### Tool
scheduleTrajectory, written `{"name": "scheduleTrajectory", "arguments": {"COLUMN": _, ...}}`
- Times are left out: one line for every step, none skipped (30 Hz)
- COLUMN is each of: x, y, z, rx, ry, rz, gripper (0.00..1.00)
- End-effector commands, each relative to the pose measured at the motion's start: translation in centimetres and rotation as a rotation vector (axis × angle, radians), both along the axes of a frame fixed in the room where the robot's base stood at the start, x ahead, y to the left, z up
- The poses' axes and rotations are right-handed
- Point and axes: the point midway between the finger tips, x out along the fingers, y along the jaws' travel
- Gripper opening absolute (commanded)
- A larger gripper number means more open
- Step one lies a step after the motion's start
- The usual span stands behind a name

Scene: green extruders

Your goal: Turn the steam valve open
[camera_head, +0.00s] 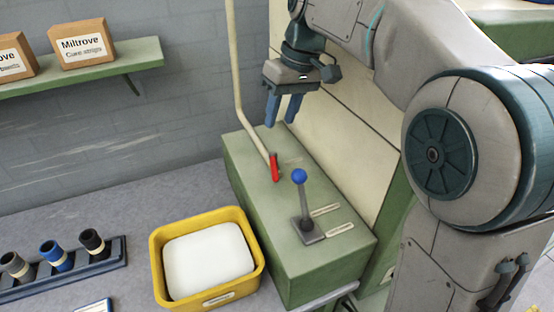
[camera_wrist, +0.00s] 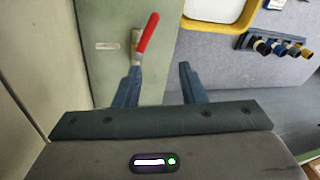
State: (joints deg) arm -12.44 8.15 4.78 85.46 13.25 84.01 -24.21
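The steam valve appears to be the red handle (camera_head: 275,167) at the foot of a cream pipe (camera_head: 237,70) on the green machine box (camera_head: 250,165). In the wrist view the red handle (camera_wrist: 148,33) lies slanted, just beyond the left finger. My gripper (camera_head: 281,120) hangs above the back of the box, apart from the handle. Its blue fingers, also in the wrist view (camera_wrist: 160,72), are spread with nothing between them. A lever with a blue knob (camera_head: 299,176) stands in front of the red handle on the same box, tilted slightly.
A yellow bin (camera_head: 157,262) with white contents stands left of the box. A rack (camera_head: 70,268) of dark and coloured cylinders is at the lower left. A green wall shelf (camera_head: 140,55) holds boxes. A cream panel (camera_head: 345,135) rises behind the box at right.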

Motion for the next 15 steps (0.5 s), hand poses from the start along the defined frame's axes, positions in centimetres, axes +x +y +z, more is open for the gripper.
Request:
{"name": "scheduleTrajectory", "arguments": {"x": -0.2, "y": -0.3, "z": 0.3, "rx": -0.012, "ry": 0.019, "rz": -0.077, "gripper": 0.37}}
{"name": "scheduleTrajectory", "arguments": {"x": -0.2, "y": -0.4, "z": 0.3, "rx": -0.018, "ry": 0.031, "rz": -0.126, "gripper": 0.37}}
{"name": "scheduleTrajectory", "arguments": {"x": -0.3, "y": -0.6, "z": 0.4, "rx": -0.026, "ry": 0.046, "rz": -0.188, "gripper": 0.37}}
{"name": "scheduleTrajectory", "arguments": {"x": -0.4, "y": -0.8, "z": 0.4, "rx": -0.031, "ry": 0.055, "rz": -0.235, "gripper": 0.37}}
{"name": "scheduleTrajectory", "arguments": {"x": -0.4, "y": -0.9, "z": 0.4, "rx": -0.036, "ry": 0.066, "rz": -0.277, "gripper": 0.37}}
{"name": "scheduleTrajectory", "arguments": {"x": -0.5, "y": -1.1, "z": 0.4, "rx": -0.042, "ry": 0.078, "rz": -0.332, "gripper": 0.37}}
{"name": "scheduleTrajectory", "arguments": {"x": -0.5, "y": -1.2, "z": 0.4, "rx": -0.047, "ry": 0.086, "rz": -0.367, "gripper": 0.37}}
{"name": "scheduleTrajectory", "arguments": {"x": -0.6, "y": -1.3, "z": 0.4, "rx": -0.049, "ry": 0.093, "rz": -0.399, "gripper": 0.37}}
{"name": "scheduleTrajectory", "arguments": {"x": -0.6, "y": -1.4, "z": 0.4, "rx": -0.054, "ry": 0.1, "rz": -0.437, "gripper": 0.37}}
{"name": "scheduleTrajectory", "arguments": {"x": -0.6, "y": -1.5, "z": 0.4, "rx": -0.057, "ry": 0.105, "rz": -0.462, "gripper": 0.37}}
{"name": "scheduleTrajectory", "arguments": {"x": -0.7, "y": -1.6, "z": 0.4, "rx": -0.059, "ry": 0.11, "rz": -0.483, "gripper": 0.37}}
{"name": "scheduleTrajectory", "arguments": {"x": -0.7, "y": -1.7, "z": 0.4, "rx": -0.061, "ry": 0.114, "rz": -0.505, "gripper": 0.37}}
{"name": "scheduleTrajectory", "arguments": {"x": -0.7, "y": -1.7, "z": 0.4, "rx": -0.063, "ry": 0.116, "rz": -0.518, "gripper": 0.37}}
{"name": "scheduleTrajectory", "arguments": {"x": -0.7, "y": -1.7, "z": 0.3, "rx": -0.064, "ry": 0.117, "rz": -0.527, "gripper": 0.37}}
{"name": "scheduleTrajectory", "arguments": {"x": -0.7, "y": -1.7, "z": 0.2, "rx": -0.065, "ry": 0.119, "rz": -0.535, "gripper": 0.37}}
